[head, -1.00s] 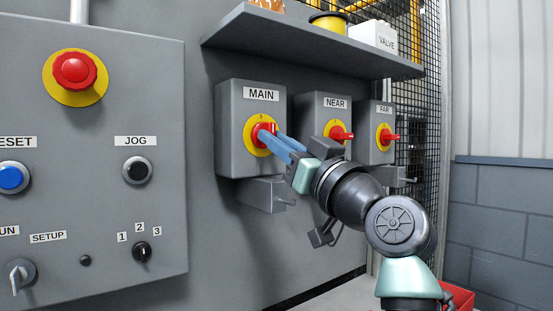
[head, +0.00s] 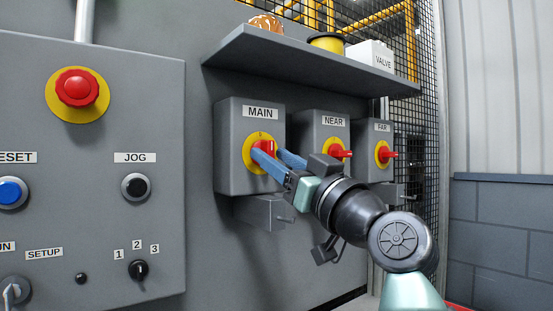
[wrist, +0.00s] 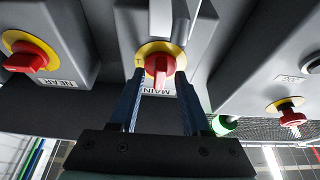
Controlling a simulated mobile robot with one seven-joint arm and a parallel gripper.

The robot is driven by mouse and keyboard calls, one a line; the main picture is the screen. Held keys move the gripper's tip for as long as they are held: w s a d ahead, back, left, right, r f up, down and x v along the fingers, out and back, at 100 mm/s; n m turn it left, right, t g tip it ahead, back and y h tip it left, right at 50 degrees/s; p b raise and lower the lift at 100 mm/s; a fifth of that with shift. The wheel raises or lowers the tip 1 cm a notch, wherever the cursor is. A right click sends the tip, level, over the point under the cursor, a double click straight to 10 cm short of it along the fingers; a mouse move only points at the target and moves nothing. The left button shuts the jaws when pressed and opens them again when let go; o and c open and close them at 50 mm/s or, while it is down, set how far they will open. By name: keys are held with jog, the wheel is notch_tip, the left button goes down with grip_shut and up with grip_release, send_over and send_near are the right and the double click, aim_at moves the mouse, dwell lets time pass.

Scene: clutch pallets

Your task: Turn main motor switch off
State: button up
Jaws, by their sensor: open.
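The main motor switch (head: 249,168) is a red handle on a yellow disc, on the grey box labelled MAIN (head: 228,130). Its red handle (wrist: 160,72) looks upright, unlike the sideways handles of NEAR and FAR. My gripper (head: 268,154) is open at the switch, with one blue finger on each side of the handle. In the wrist view, my gripper (wrist: 160,88) shows the handle between its fingertips, with a gap on both sides. The fingers hide part of the handle and disc in the head view.
Switches NEAR (head: 335,152) and FAR (head: 383,155) sit to the right of MAIN. A shelf (head: 300,62) with a yellow spool (head: 327,42) and a VALVE box (head: 372,56) overhangs the switches. A control panel (head: 100,200) stands at the left. A grey bracket (head: 262,212) sits below MAIN.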

jog(key=v, duration=1.3)
jog(key=shift+b, duration=0.35)
jog(key=shift+a, duration=0.1)
jog(key=s+a+r+m+t+h, duration=0.2)
jog(key=s+a+m+t+h, duration=0.25)
jog(key=s+h, duration=0.2)
jog(key=s+a+r+m+t+h, duration=0.2)
jog(key=s+a+m+t+h, duration=0.1)
jog(key=s+t+h, duration=0.4)
notch_tip(320, 180, up, 25)
jog(key=g+p, duration=0.2)
jog(key=p, duration=2.3)
jog(key=shift+s+d, duration=0.2)
jog(key=shift+s, duration=0.25)
